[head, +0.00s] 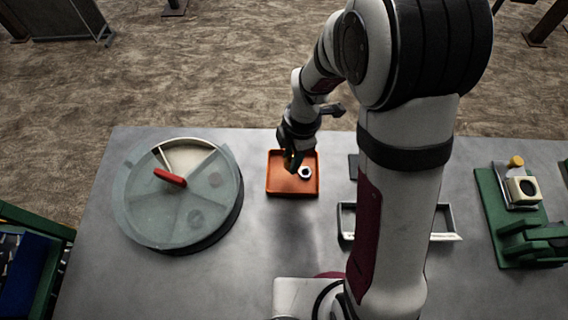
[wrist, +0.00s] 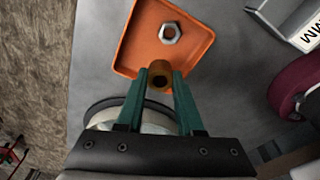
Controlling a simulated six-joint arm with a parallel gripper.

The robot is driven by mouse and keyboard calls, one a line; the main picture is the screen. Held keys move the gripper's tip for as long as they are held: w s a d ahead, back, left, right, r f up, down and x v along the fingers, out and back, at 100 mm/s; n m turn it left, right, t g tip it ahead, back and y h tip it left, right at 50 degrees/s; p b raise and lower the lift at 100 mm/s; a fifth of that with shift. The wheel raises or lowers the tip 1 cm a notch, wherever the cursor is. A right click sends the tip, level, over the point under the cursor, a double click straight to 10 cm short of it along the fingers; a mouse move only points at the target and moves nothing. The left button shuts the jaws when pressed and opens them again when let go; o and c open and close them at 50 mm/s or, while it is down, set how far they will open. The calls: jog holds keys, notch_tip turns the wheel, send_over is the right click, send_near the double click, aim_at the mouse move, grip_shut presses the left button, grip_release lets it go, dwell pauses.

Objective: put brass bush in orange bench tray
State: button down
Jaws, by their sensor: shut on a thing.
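The brass bush (wrist: 160,76) is a short brown-gold ring in the wrist view. My gripper (wrist: 159,84) is shut on it, with one green finger on each side. The orange bench tray (head: 292,189) lies on the table near the middle in the head view, and it also fills the upper middle of the wrist view (wrist: 138,45). In the head view my gripper (head: 291,160) is over the left part of the tray, and the bush shows only as a small yellowish spot. In the wrist view the bush overlaps the tray's near edge; its height above the tray is hard to tell.
A silver hex nut (head: 305,172) lies in the tray. A round grey covered dish with a red handle (head: 170,177) stands left of the tray. A pale open frame tray (head: 346,222) is to the right, partly behind my arm. A green fixture (head: 497,225) stands far right.

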aim_at(280, 174)
jog(key=shift+w+a+f, duration=0.2)
jog(key=shift+a+f, duration=0.7)
jog(key=shift+a, duration=0.15)
jog(key=shift+f, duration=1.75)
jog(key=c, duration=0.5)
grip_release()
jog(key=shift+f, duration=0.15)
jog(key=shift+c, duration=0.2)
